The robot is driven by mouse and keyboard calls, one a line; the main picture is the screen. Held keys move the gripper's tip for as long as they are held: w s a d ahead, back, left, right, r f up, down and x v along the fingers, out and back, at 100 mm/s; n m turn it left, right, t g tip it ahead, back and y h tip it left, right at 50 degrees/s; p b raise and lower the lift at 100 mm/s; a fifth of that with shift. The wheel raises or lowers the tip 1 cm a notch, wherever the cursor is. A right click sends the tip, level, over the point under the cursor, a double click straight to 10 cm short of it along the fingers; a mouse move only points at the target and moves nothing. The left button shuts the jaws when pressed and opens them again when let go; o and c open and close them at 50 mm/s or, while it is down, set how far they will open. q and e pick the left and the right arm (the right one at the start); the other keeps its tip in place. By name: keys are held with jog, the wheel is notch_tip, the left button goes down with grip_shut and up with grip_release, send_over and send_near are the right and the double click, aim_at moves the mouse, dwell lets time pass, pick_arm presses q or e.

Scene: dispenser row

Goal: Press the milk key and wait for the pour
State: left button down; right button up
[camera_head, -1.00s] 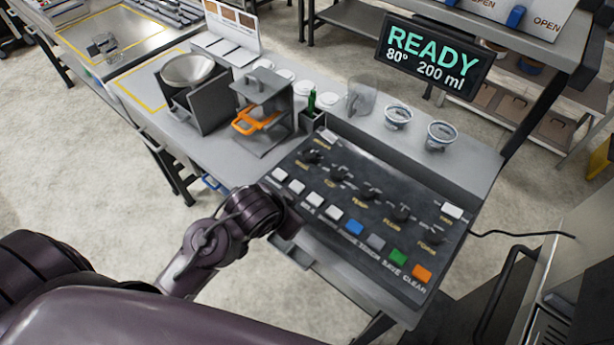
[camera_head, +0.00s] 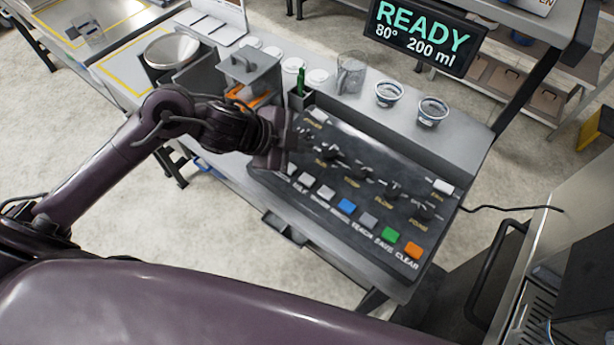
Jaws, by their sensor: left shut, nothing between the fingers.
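The black control panel (camera_head: 330,225) slopes across the front of the counter. Its front row has white keys (camera_head: 326,193), a blue key (camera_head: 346,205), a grey key (camera_head: 369,219), a green key (camera_head: 389,234) and an orange key (camera_head: 413,250). Most labels are too small to read, so I cannot tell which key is milk. My left gripper (camera_head: 294,143) is shut and empty over the panel's left end, hiding part of it; contact cannot be told. The display (camera_head: 424,36) reads READY, 80° and 200 ml. My right gripper is not in view.
Dark knobs (camera_head: 361,173) stand up behind the key row. A grey stand with an orange part (camera_head: 250,75), a green-topped holder (camera_head: 301,90), a clear jug (camera_head: 351,73) and two cups (camera_head: 389,94) stand behind the panel. The counter right of the cups is clear.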

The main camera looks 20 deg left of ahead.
pick_arm(q)
jog(key=shift+f, duration=0.15)
jog(key=b, duration=0.8)
send_over(302, 181)
notch_tip(302, 181, down, 8)
jog(key=shift+r, duration=0.15)
jog(key=shift+f, duration=0.4)
jog(key=shift+f+b, duration=0.15)
jog(key=shift+b, duration=0.2)
dwell(0.8)
jog(key=shift+f, duration=0.3)
jog(key=shift+f+b, duration=0.45)
dwell(0.6)
jog(key=shift+r, duration=0.1)
dwell(0.3)
jog(key=shift+r+p, duration=0.8)
jog(key=shift+p, duration=0.15)
